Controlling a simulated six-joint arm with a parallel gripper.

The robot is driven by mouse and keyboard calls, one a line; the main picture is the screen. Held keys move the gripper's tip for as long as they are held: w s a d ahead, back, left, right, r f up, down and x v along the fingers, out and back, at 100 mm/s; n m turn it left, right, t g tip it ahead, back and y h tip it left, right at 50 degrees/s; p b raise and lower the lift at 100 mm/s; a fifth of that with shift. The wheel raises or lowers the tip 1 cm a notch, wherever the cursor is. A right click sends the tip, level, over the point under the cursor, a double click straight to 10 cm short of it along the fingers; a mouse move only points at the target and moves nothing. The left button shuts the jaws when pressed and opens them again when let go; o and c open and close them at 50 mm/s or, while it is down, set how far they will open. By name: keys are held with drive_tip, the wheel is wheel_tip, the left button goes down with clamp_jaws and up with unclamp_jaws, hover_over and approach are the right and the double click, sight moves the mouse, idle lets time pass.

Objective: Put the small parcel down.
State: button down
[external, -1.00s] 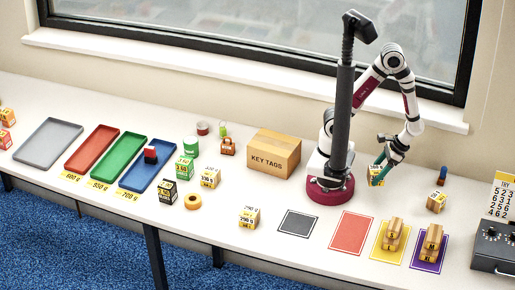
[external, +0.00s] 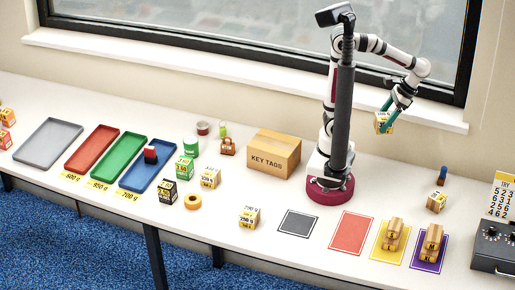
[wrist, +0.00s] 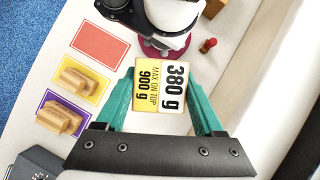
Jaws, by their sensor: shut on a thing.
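The small parcel (external: 383,123) is a box with a yellow and white label. In the wrist view its label (wrist: 161,86) reads "380 g" and "MAX ON TOP 900 g". My gripper (external: 388,112) has teal fingers shut on the parcel's two sides. It holds the parcel up in the air, clear of the table, to the right of my base. In the wrist view my gripper (wrist: 163,98) has one finger on each side of the parcel. The parcel's underside is hidden there.
Dark (external: 283,229), red (external: 350,232), yellow (external: 376,252) and purple (external: 418,266) mats lie along the front; the last two bear wooden blocks. A small labelled box (external: 436,201) and a blue-topped peg (external: 441,176) stand at right. A KEY TAGS carton (external: 273,158) stands left of my base. Bare table lies below the parcel.

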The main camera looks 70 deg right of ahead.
drive_tip(key=w+d+n+g+y, duration=0.3)
drive_tip(key=w+d+n, duration=0.5)
drive_tip(key=w+d, duration=0.6)
drive_tip(key=n+g, duration=0.2)
drive_tip(key=n, duration=0.3)
hover_over(272, 146)
drive_tip(key=d, duration=0.2)
drive_tip(key=f, duration=1.2)
drive_tip(key=shift+s+d, duration=0.1)
drive_tip(key=shift+d, duration=0.1)
wheel_tip(272, 146, down, 4)
drive_tip(key=shift+f, duration=0.1)
drive_tip(key=shift+f, duration=0.1)
